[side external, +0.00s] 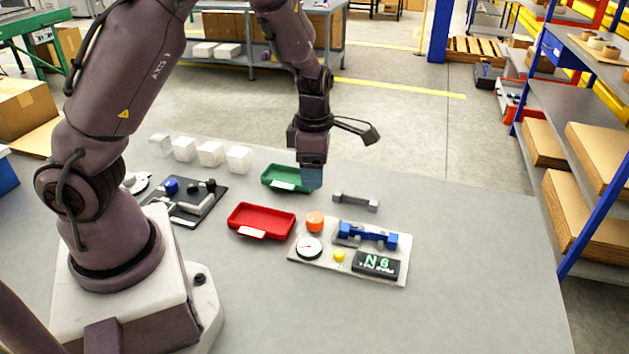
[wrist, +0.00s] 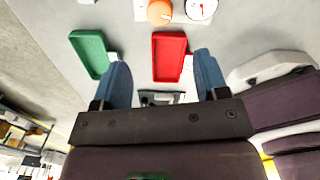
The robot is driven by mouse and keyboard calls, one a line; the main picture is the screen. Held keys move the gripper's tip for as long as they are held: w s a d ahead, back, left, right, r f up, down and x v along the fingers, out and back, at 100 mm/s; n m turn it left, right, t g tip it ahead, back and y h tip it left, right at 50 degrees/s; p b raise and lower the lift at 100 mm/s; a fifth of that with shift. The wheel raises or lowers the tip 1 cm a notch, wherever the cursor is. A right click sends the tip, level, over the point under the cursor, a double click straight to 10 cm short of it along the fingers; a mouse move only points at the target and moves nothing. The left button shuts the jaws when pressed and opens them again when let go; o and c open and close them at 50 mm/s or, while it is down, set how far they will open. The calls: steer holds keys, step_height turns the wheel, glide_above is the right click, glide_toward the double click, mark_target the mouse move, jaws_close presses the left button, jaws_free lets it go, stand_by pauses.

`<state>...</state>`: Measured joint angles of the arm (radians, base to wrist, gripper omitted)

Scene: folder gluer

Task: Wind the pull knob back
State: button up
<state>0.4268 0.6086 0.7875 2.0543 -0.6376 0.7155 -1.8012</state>
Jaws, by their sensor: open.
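An orange round knob (side external: 315,222) stands on a white panel (side external: 297,256) in the side view; it also shows at the top of the wrist view (wrist: 160,12). A blue knob (side external: 171,186) and black knobs stand on a dark panel (side external: 157,208) at the left. I cannot tell for certain which is the pull knob. My gripper (side external: 311,184) points down above the table, beside the green tray and behind the white panel. In the wrist view my gripper's blue fingers (wrist: 161,60) are wide apart, with nothing held between them.
The white panel also carries a dial (side external: 309,247), a yellow button (side external: 339,255), a blue fixture (side external: 367,236) and a display (side external: 376,264). A red tray (side external: 262,221), green tray (side external: 285,178) and grey handle (side external: 356,201) lie nearby. White blocks (side external: 210,153) line the back. The right tabletop is clear.

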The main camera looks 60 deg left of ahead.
steer(key=shift+r, duration=0.1)
steer(key=m+g+y, duration=0.1)
steer(key=m+g, duration=0.4)
steer(key=m, duration=2.7)
glide_toward(315, 217)
steer(key=shift+t, duration=0.3)
steer(key=x, duration=0.9)
steer(key=shift+s, duration=0.25)
